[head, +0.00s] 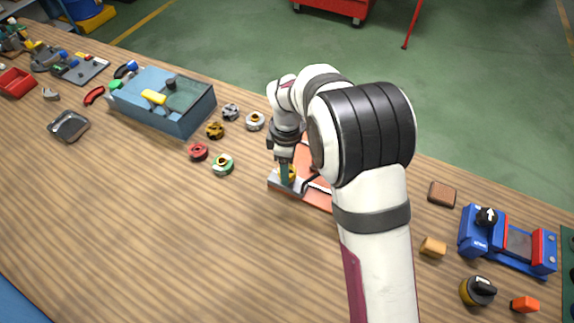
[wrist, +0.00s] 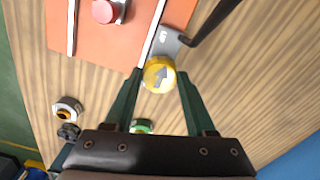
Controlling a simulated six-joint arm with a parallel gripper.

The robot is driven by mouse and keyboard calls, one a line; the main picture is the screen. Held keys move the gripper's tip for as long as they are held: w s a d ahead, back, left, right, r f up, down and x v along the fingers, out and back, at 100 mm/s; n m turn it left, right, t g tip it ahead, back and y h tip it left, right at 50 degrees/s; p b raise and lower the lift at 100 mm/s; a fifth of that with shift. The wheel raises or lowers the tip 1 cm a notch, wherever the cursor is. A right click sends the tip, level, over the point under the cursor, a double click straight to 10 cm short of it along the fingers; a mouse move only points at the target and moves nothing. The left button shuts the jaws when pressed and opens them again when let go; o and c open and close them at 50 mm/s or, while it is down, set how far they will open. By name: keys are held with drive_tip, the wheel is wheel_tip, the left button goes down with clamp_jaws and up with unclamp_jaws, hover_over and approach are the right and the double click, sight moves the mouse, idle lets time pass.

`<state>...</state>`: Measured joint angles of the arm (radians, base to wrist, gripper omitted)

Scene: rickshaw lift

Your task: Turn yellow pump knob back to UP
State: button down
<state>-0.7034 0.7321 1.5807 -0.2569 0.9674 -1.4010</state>
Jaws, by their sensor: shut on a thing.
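The yellow pump knob (wrist: 158,79) sits at the edge of an orange-red base (wrist: 120,40) in the wrist view. A grey arrow on its top points up and slightly right in that view. A small white marking (wrist: 163,37) shows on the grey plate beyond it. My gripper (wrist: 160,73) is shut on the knob, one green finger on each side. In the head view my gripper (head: 286,166) points down at the yellow knob, which is partly hidden by the fingers. My arm hides much of the orange base there.
A dark lever (wrist: 212,22) stands close to the knob. Several round knobs, such as the green-rimmed one (head: 222,164), lie to the left, before a blue box (head: 185,122). A blue device (head: 480,242) stands at the right. The front of the wooden table is clear.

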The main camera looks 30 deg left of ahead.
drive_tip(key=shift+c, duration=1.2)
unclamp_jaws()
wheel_tip(320, 180, up, 16)
drive_tip(key=shift+f, duration=0.1)
drive_tip(key=s+d+r+m, duration=0.2)
drive_tip(key=s+d+m, duration=0.3)
drive_tip(key=d, duration=0.4)
drive_tip(key=s+d+r+m, duration=0.2)
drive_tip(key=d+m, duration=0.6)
drive_tip(key=s+d+f+m+y, duration=0.1)
drive_tip(key=s+d+f+m, duration=0.1)
drive_tip(key=s+d+m, duration=0.2)
drive_tip(key=s+d+f+m, duration=0.3)
drive_tip(key=s+d+m, duration=0.1)
drive_tip(key=s+m, duration=0.5)
drive_tip(key=shift+s+d+m+y, duration=0.35)
drive_tip(key=shift+s+m+y, duration=0.05)
drive_tip(key=shift+s, duration=0.35)
